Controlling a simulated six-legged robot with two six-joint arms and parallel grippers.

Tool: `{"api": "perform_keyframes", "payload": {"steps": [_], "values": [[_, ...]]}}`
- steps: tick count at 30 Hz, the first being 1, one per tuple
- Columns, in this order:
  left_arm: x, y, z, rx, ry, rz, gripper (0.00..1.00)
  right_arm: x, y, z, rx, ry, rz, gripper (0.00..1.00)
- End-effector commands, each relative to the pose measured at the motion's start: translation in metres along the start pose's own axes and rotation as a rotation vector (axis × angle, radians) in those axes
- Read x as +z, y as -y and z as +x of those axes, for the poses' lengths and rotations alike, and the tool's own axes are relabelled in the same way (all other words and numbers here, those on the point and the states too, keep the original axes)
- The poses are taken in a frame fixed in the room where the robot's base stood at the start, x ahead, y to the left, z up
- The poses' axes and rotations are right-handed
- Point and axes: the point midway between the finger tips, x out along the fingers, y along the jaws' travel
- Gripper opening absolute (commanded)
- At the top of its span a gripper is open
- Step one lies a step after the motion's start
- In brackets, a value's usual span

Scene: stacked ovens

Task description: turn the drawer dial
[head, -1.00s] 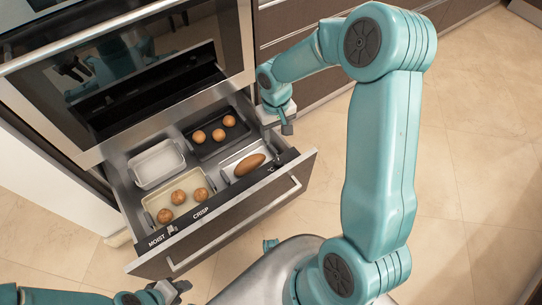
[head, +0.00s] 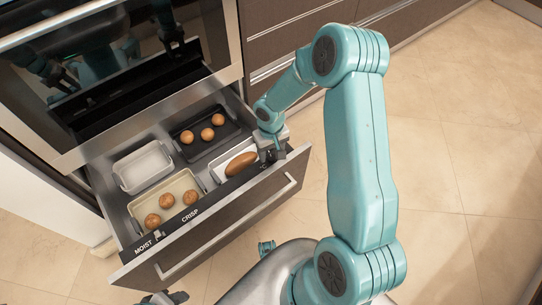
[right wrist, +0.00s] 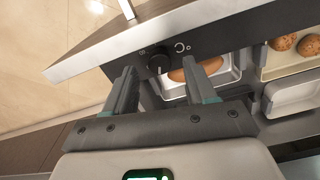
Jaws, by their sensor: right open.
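The drawer (head: 225,215) is pulled out below the oven, with MOIST and CRISP printed along its front top edge. The black dial (right wrist: 158,60) sits on that edge and shows in the right wrist view, with small white symbols beside it. In the head view my right gripper hides the dial. My right gripper (head: 274,155) is over the right end of the drawer front. In the right wrist view its open fingers (right wrist: 162,70) point toward the dial, one on each side; I cannot tell whether they touch it. My left gripper (head: 165,298) is partly cut off at the bottom edge.
Inside the drawer are an empty white dish (head: 143,167), a beige tray with round rolls (head: 165,190), a dark tray with round rolls (head: 190,152) and a white dish holding a long loaf (head: 240,163). The oven (head: 120,80) stands above. The floor at right is clear.

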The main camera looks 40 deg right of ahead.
Motion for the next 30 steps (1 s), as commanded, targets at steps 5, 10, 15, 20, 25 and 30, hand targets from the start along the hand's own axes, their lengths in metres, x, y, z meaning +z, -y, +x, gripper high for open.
{"api": "perform_keyframes", "payload": {"steps": [5,10,15,20,25,30], "values": [[0.0,0.002,0.005,0.0,0.0,0.0,0.43,0.0,-0.001,0.018,0.0,0.0,0.0,0.56],[0.0,0.002,0.006,0.0,0.0,0.0,0.43,-0.001,0.0,0.021,0.0,-0.001,0.001,0.56],[0.0,0.002,0.005,0.0,0.0,0.0,0.43,-0.001,0.0,0.02,0.0,-0.001,0.001,0.49],[0.0,0.002,0.005,0.0,0.0,0.0,0.43,-0.001,0.0,0.02,0.0,-0.001,0.001,0.0],[0.0,0.002,0.006,0.0,0.0,0.0,0.43,-0.001,0.0,0.02,0.0,-0.001,-0.029,0.0],[0.0,0.002,0.005,0.0,0.0,0.0,0.43,0.0,0.0,0.02,0.0,-0.001,-0.218,0.0]]}}
